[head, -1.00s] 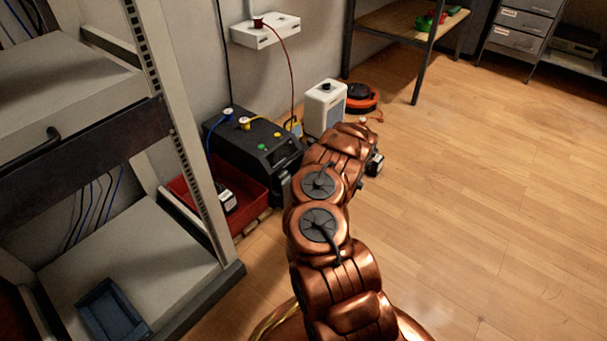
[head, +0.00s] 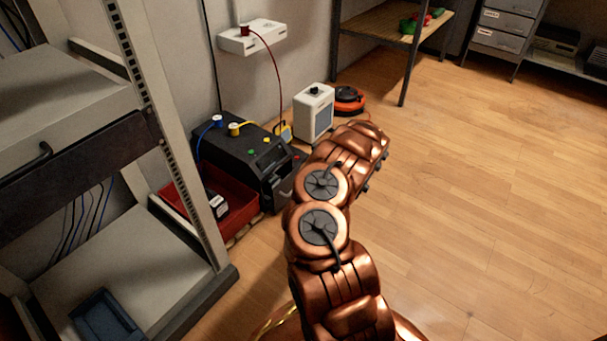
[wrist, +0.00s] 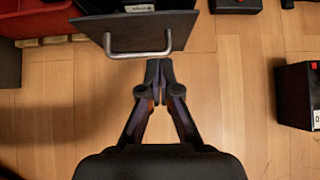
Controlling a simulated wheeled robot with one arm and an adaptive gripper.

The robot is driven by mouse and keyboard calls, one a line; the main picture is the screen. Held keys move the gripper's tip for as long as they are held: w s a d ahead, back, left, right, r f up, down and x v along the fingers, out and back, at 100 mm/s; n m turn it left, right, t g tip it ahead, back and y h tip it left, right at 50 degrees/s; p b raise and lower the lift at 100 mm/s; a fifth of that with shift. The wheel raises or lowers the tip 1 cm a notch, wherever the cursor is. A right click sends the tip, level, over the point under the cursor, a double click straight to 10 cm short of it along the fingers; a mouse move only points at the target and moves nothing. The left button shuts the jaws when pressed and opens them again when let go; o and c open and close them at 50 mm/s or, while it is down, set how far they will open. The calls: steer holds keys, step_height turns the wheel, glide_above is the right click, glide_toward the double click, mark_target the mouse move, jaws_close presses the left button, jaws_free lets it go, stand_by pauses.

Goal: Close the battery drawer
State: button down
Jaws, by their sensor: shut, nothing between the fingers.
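The black power unit (head: 245,145) stands on the floor by the wall, with colored buttons and cable plugs on top. Its battery drawer (head: 281,184) shows at its front, partly behind my arm. In the wrist view the drawer front (wrist: 172,32) is a dark panel with a metal bar handle (wrist: 137,53), and a dark labelled block lies behind the panel, so the drawer stands open. The gripper is hidden in the head view.
A red bin (head: 240,211) holding a dark block with a white label sits left of the unit. A rack (head: 185,180) stands at the left. A white box (head: 314,112) and an orange-black round device (head: 349,100) stand beyond. Open wooden floor (head: 480,210) lies right.

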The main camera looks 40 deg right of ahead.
mark_target(282, 184)
steer(key=shift+s+a+r+p, duration=2.25)
steer(key=shift+s+a+p, duration=0.45)
steer(key=shift+s+p, duration=0.3)
steer(key=b+x, duration=0.1)
steer(key=x, duration=0.3)
steer(key=b+x, duration=0.2)
steer(key=x, duration=0.2)
steer(key=w+r+b+x, duration=0.1)
steer(key=x, duration=0.3)
steer(key=shift+a+r, duration=0.1)
steer(key=shift+a, duration=0.05)
steer(key=shift+w+a+r+b, duration=0.1)
steer(key=shift+w+a+b, duration=0.05)
steer(key=shift+w+b, duration=0.45)
steer(key=shift+w, duration=0.1)
steer(key=shift+w, duration=0.1)
